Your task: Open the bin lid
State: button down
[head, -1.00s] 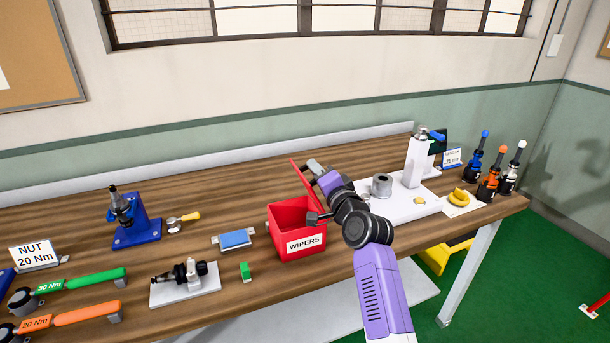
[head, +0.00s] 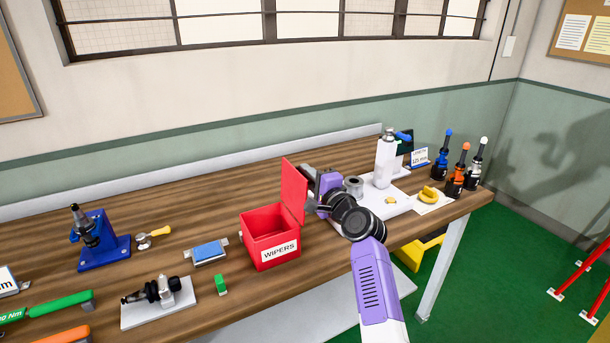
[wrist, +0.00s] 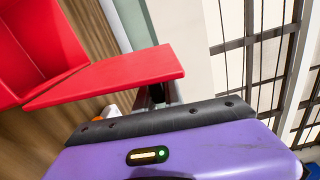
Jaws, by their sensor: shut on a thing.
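The red bin (head: 270,252) with a WIPERS label stands on the workbench, its inside visible from above. Its red lid (head: 293,190) stands up steeply from the bin's right side. My gripper (head: 313,182) is at the lid's right side, shut on the lid near its free edge. In the wrist view, the lid (wrist: 110,78) slants out from the open bin (wrist: 35,45). My gripper's fingers (wrist: 157,93) show at the lid's outer end, mostly hidden by the lid and the gripper's dark front.
Right of the bin, a white base (head: 385,205) carries a grey cylinder (head: 353,186) and a white column device, close to my arm. Bench space is clear in front of the bin.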

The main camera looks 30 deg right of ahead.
jog(key=c, duration=1.4)
grip_release()
jog(key=shift+c, duration=0.2)
jog(key=s, duration=0.7)
jog(key=shift+s+b, duration=0.3)
jog(key=shift+s, duration=0.1)
